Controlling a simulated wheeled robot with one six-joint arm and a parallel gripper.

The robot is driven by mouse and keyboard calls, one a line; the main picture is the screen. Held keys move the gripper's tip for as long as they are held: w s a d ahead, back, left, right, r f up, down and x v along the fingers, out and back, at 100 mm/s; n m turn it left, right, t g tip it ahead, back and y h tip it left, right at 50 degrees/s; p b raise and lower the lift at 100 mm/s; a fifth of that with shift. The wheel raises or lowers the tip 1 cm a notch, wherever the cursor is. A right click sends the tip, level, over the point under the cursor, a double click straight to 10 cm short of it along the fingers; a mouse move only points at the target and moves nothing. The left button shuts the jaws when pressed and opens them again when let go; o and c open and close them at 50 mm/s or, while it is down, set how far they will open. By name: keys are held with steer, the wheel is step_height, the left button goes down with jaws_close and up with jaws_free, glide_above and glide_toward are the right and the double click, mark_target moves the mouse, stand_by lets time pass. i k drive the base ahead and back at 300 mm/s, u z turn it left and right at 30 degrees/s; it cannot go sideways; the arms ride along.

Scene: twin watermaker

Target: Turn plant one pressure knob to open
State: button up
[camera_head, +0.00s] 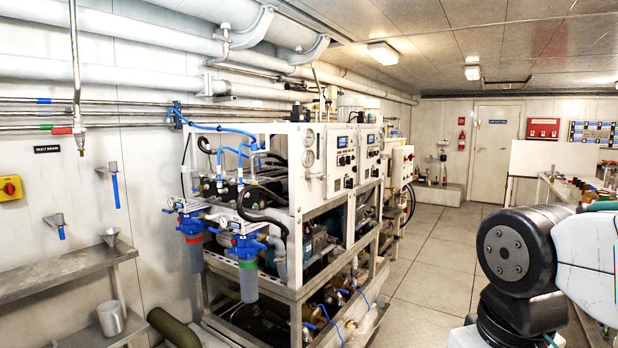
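Two watermaker units stand in one row on a grey frame along the left wall. The nearer unit's white control panel (342,160) has a small dark display and several small dark controls. A round gauge (308,158) is on the white plate left of it. The farther unit's panel (370,155) is similar and partly hidden. The pressure knob is too small to pick out, and I cannot read which unit is plant one. My gripper is out of view; only a part of my arm shows at the lower right, well apart from the panels.
Blue-topped filter housings (247,262) hang at the nearer unit's front left. Blue hoses (330,322) hang low on the frame. A steel shelf (60,272) is at the left. The tiled floor (430,250) right of the units is clear. A bench with items runs along the right.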

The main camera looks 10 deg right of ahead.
mark_target(319, 176)
steer(key=u, duration=0.95)
steer(key=i, duration=0.9)
steer(key=z, duration=0.7)
